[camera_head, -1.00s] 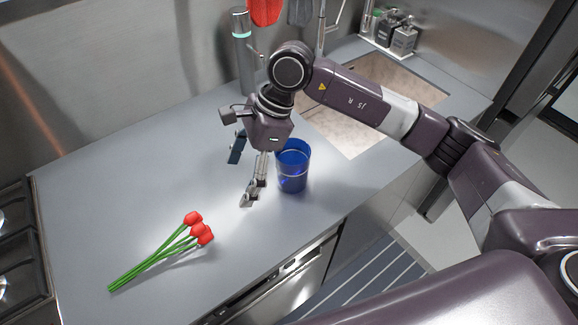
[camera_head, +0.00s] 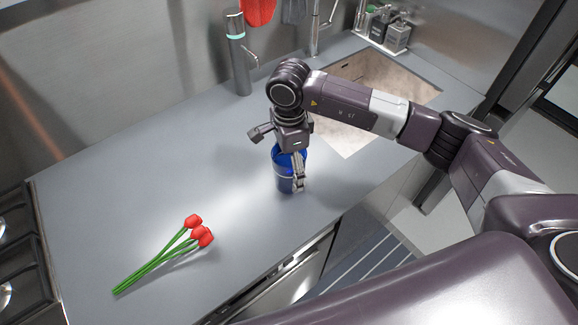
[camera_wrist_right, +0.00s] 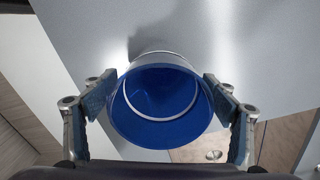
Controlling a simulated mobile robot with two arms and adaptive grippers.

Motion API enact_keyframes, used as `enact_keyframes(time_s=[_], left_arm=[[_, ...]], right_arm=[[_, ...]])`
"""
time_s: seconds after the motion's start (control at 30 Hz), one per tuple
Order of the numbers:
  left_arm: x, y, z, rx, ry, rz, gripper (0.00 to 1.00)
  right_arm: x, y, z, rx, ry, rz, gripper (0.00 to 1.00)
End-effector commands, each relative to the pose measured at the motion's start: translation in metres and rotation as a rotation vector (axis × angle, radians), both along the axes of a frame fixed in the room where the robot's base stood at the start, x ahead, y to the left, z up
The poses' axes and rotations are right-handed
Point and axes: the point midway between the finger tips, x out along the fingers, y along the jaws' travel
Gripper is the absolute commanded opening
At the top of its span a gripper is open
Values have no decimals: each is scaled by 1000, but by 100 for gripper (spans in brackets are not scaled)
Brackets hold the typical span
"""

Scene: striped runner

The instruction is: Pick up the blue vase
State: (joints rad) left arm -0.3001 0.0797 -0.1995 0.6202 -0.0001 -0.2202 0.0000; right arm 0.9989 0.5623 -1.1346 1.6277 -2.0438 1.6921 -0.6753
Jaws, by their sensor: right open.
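The blue vase (camera_head: 283,178) stands upright on the grey counter, left of the sink. My right gripper (camera_head: 292,172) is at the vase, and its hand partly covers the vase's top in the head view. In the right wrist view the vase (camera_wrist_right: 160,128) sits between the two fingers of my right gripper (camera_wrist_right: 162,97), one on each side. The fingers are spread open, with pads close to the rim; I cannot tell whether they touch it. My left gripper is not in view.
Red tulips with green stems (camera_head: 165,255) lie on the counter (camera_head: 130,190) at the front left. The sink (camera_head: 375,95) is behind and right of the vase. A tap (camera_head: 238,55) and bottles (camera_head: 397,38) stand at the back.

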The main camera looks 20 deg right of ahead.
Motion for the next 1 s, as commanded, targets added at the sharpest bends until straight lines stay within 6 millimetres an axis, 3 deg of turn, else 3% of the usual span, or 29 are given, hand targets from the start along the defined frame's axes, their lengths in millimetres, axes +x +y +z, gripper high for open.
enact_keyframes(time_s=[0.3,0.83,1.0], left_arm=[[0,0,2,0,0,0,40],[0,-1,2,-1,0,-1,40],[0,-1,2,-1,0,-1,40]], right_arm=[[0,1,-7,1,0,1,79],[0,1,-7,1,0,1,21],[0,1,-6,2,-2,1,20]])
